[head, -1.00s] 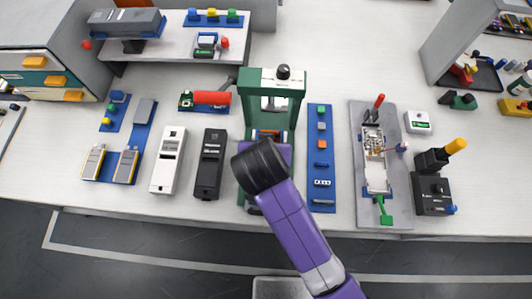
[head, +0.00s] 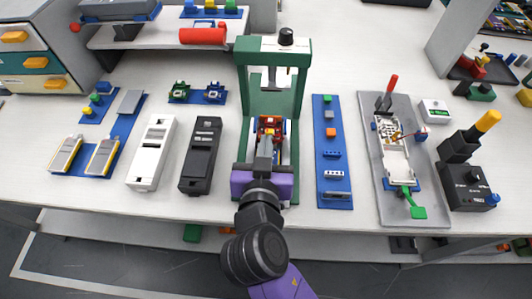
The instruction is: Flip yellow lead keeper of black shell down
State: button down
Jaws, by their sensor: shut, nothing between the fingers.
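The black shell (head: 200,155) lies lengthwise on the white bench, left of the green press frame. Its top has recesses and a paler strip near the middle. I cannot make out its yellow lead keeper at this size. My gripper (head: 266,142) has a purple body and grey fingers reaching away from me into the lower opening of the press frame, right of the black shell and apart from it. The fingers are shut and hold nothing. Red and orange parts (head: 270,125) show just beyond the fingertips; whether they touch cannot be told.
A white shell (head: 152,152) lies left of the black one. The green press frame (head: 243,105) stands around my fingers. A blue strip with small parts (head: 333,170) and a grey plate with a fixture (head: 430,150) lie to the right. A red cylinder (head: 203,36) shows at the back.

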jog(key=t+b, duration=0.1)
jog(key=f+b, duration=0.1)
jog(key=b, duration=0.1)
jog(key=shift+s+t, duration=0.3)
jog(key=shift+t, duration=0.1)
jog(key=shift+b, duration=0.45)
jog(key=shift+s+f+b, duration=0.1)
jog(key=shift+s+b, duration=0.05)
jog(key=shift+b, duration=0.25)
jog(key=r+p, duration=0.1)
jog(key=w+r+p, duration=0.1)
jog(key=r, duration=0.1)
jog(key=r+p, duration=0.1)
jog(key=p, duration=0.1)
jog(key=shift+w+r, duration=0.25)
jog(key=shift+r, duration=0.1)
jog(key=s, duration=0.3)
jog(key=s+b, duration=0.1)
jog(key=s, duration=0.2)
jog(key=s+f, duration=0.1)
jog(key=s, duration=0.2)
jog(key=shift+s+a+b, duration=0.15)
jog(key=shift+b, duration=0.25)
jog(key=shift+s, duration=0.45)
